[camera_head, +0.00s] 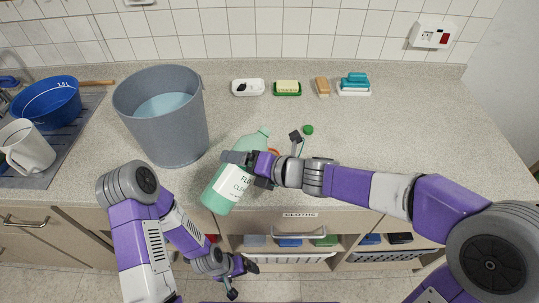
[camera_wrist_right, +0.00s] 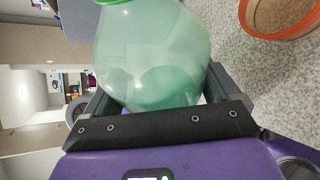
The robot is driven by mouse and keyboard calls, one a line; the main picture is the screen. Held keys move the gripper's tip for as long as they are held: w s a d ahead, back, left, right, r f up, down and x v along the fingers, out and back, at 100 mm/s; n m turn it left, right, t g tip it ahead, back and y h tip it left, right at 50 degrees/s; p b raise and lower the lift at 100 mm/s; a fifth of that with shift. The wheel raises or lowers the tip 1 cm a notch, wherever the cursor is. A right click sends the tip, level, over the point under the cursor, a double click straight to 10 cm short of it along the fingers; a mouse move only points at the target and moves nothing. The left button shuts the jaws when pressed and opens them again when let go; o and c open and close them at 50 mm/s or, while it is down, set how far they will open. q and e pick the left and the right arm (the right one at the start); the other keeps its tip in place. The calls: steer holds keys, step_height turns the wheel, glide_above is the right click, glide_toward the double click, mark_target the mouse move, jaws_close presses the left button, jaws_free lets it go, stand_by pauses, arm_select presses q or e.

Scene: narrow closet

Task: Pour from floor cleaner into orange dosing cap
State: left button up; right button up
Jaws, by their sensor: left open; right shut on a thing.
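The floor cleaner (camera_head: 227,188), a translucent green bottle with a white label, leans with its neck toward the upper right in the head view. My right gripper (camera_head: 245,170) is shut around it. In the wrist view the bottle (camera_wrist_right: 150,55) sits between the fingers, with green liquid inside. The orange dosing cap (camera_head: 274,151) is mostly hidden behind my right gripper in the head view. In the wrist view the cap (camera_wrist_right: 283,32) stands on the counter at the upper right, apart from the bottle. My left gripper (camera_head: 243,280) is open and empty, low before the cabinet.
A grey bucket (camera_head: 185,138) with water stands left of the bottle. A small green cap (camera_head: 308,129) lies on the counter (camera_head: 400,130). Soap and sponges (camera_head: 322,86) line the back. A blue basin (camera_head: 48,108) and white jug (camera_head: 28,148) are left. The counter's right side is clear.

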steer(key=shift+s+a+f+m+g+y, duration=0.15)
steer(key=shift+f+m+g+y, duration=0.15)
steer(key=shift+f+m, duration=0.2)
steer(key=shift+s+a+f+m+g+y, duration=0.1)
steer(key=shift+f+m+g+y, duration=0.1)
steer(key=shift+f+m+y, duration=0.3)
stand_by(3.0)
steer(key=shift+f+m+y, duration=0.1)
steer(key=shift+m+y, duration=0.2)
steer(key=shift+m, duration=0.2)
stand_by(2.0)
steer(key=shift+r+m+g+p, duration=0.25)
steer(key=shift+m+g+p, duration=0.05)
steer(key=shift+p, duration=0.35)
stand_by(0.9)
